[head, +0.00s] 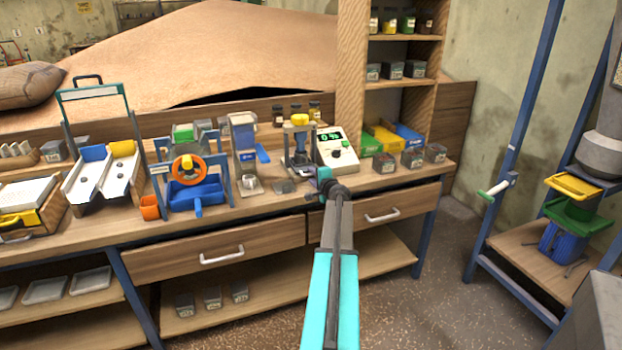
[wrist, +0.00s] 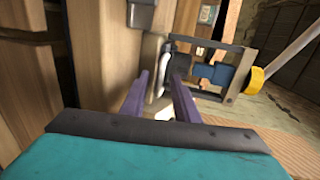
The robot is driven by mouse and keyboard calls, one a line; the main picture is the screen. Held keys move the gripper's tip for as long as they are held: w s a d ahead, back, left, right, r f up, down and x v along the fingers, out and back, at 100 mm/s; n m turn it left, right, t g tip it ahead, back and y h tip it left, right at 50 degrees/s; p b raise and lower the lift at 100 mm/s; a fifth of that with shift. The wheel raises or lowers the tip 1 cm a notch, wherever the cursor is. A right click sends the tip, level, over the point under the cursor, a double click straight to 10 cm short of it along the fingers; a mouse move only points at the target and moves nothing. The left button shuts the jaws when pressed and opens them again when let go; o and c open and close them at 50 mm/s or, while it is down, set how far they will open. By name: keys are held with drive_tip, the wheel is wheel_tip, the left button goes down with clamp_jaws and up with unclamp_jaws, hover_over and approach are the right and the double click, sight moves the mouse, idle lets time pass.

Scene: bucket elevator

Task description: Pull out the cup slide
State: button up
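I cannot clearly make out which part is the cup slide. A small press-like device with a yellow top (head: 300,120) stands on the bench just beyond my gripper (head: 313,192). A framed device with a blue middle and a yellow knob (wrist: 258,80) is in the wrist view, tipped sideways; it may be the same one. In the wrist view the two purple fingers of my gripper (wrist: 160,103) are apart. A small white piece (wrist: 164,74) shows between and beyond them. I see no grip on it. In the head view my arm partly hides the bench edge.
A scale with a green display (head: 338,148) stands close to the right of the press. Several tins (head: 412,158) stand right. The bench drawers (head: 220,252) are shut.

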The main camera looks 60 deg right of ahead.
clamp_jaws()
drive_tip(key=shift+s, duration=0.1)
